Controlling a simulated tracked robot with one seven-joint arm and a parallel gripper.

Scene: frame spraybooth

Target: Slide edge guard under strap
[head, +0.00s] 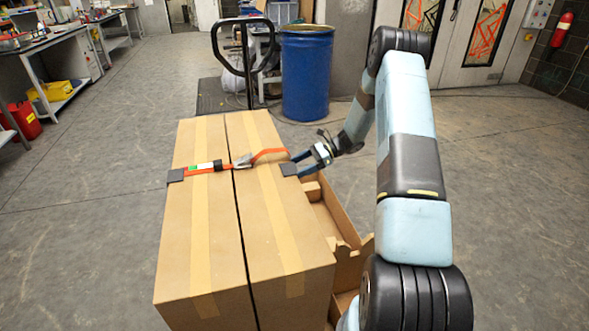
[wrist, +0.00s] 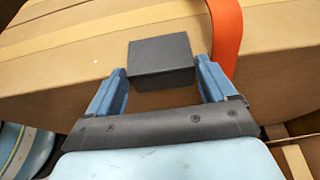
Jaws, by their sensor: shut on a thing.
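A dark grey edge guard (head: 289,169) sits at the right top edge of the cardboard boxes (head: 215,235). My gripper (head: 302,163) is shut on this guard; in the wrist view the guard (wrist: 161,58) lies between the two blue fingers (wrist: 160,85). The orange strap (head: 268,154) crosses the boxes and arches up loosely near the guard. In the wrist view the strap (wrist: 226,35) runs just right of the guard, beside it and not over it. A second grey guard (head: 176,175) sits at the left box edge, where the strap ends in view. A metal buckle (head: 242,161) lies mid-strap.
An open cardboard box or tray (head: 345,235) stands right of the boxes, under my arm. A blue barrel (head: 306,72) and a pallet jack handle (head: 243,48) stand behind. Workbenches (head: 48,45) line the left.

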